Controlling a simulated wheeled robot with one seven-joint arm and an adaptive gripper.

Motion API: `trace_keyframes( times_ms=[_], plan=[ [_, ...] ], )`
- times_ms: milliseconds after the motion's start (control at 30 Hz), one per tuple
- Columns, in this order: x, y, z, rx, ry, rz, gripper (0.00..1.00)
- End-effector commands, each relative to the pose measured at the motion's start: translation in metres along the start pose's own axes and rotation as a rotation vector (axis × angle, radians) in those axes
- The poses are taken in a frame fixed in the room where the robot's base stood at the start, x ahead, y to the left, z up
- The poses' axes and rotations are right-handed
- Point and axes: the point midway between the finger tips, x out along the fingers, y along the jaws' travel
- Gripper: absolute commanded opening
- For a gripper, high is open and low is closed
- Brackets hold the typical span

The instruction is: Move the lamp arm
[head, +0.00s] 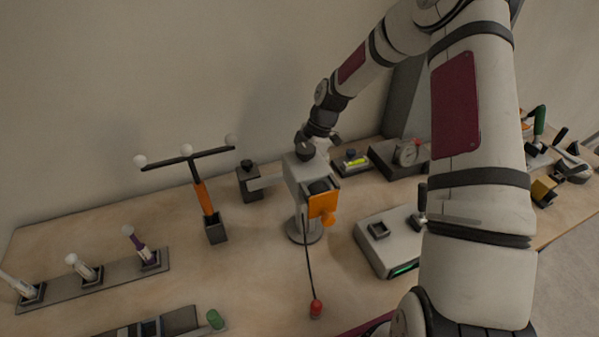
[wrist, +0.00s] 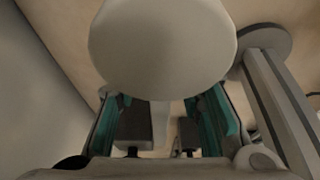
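A grey stand with a round base (head: 304,231) carries a grey boxy head (head: 303,173) with an orange plate (head: 322,205) and orange knob on its front. A short pale bar (head: 266,182) sticks out to the left of the head; I cannot tell whether this is the lamp arm. My gripper (head: 318,143) is just behind and above the head, partly hidden. In the wrist view, a large pale rounded part (wrist: 162,50) fills the upper middle. My fingers (wrist: 161,128) are apart below it, with a narrow pale strip showing between them. Contact cannot be made out.
An orange post with a white-tipped crossbar (head: 203,198) stands left. A grey box (head: 388,245) and a dial gauge (head: 406,154) are to the right. The wall is close behind.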

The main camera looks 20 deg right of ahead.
Motion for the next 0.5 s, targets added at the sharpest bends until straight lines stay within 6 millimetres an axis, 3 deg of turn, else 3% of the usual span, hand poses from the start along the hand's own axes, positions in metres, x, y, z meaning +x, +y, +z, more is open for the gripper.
trace_keyframes(
  times_ms=[233,500],
  plan=[
    [-0.015,0.000,0.001,0.001,-0.001,0.002,0.35],
    [-0.069,0.001,0.001,0.001,-0.003,0.005,0.35]
  ],
)
